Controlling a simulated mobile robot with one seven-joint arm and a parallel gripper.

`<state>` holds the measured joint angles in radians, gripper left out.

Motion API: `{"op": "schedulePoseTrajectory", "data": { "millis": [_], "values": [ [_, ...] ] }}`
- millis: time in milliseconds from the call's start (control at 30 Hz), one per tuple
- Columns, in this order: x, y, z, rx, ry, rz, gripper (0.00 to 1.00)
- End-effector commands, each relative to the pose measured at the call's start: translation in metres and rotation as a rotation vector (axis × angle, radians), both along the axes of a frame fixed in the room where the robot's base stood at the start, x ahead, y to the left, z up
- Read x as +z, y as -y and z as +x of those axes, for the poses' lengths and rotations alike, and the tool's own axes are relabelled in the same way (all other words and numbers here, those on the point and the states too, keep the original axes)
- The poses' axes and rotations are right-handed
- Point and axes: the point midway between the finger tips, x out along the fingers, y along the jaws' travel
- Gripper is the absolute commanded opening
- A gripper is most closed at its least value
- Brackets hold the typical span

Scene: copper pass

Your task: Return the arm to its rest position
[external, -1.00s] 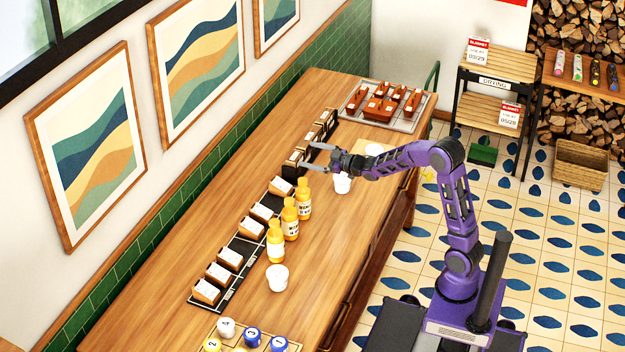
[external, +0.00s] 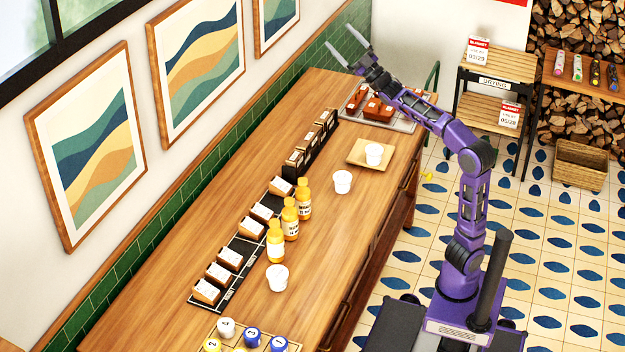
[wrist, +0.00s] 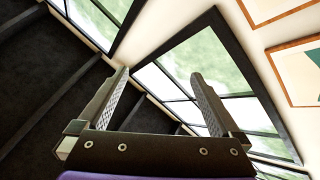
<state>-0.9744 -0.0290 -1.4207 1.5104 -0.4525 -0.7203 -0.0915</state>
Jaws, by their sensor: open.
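My purple arm is raised over the far part of the wooden counter (external: 165,265). My gripper (external: 347,42) is open and empty, pointing up and to the left, well above the counter. In the wrist view my gripper (wrist: 165,85) shows two parted fingers with nothing between them. The wrist view looks up at windows (wrist: 190,65) and a dark ceiling.
Below stand white cups (external: 342,182), one on a wooden board (external: 358,158), yellow bottles (external: 290,222) and a row of labelled boxes (external: 229,258). A tray (external: 400,122) of reddish-brown items lies beneath the forearm. A shelf (external: 500,65) stands right of the arm.

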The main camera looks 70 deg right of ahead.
Motion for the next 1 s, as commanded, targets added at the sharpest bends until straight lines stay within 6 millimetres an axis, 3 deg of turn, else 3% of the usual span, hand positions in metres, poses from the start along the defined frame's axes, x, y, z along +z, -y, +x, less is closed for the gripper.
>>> {"op": "schedulePoseTrajectory", "data": {
  "millis": [67,167,267,467,567,667,800,867,900,1000],
  "values": [
    [0.014,0.007,-0.009,-0.005,0.029,0.002,1.0],
    [0.023,0.035,-0.022,-0.031,0.051,0.038,1.0],
    [0.015,0.072,-0.031,-0.064,0.041,0.113,1.0],
    [-0.023,0.144,-0.047,-0.114,-0.011,0.3,1.0],
    [-0.053,0.182,-0.058,-0.138,-0.051,0.424,1.0],
    [-0.096,0.223,-0.073,-0.156,-0.102,0.588,1.0],
    [-0.18,0.267,-0.103,-0.155,-0.2,0.889,1.0],
    [-0.222,0.266,-0.114,-0.125,-0.266,1.038,1.0],
    [-0.245,0.249,-0.115,-0.085,-0.33,1.115,1.0],
    [-0.271,0.187,-0.104,0.001,-0.486,1.169,1.0]
  ]
}}
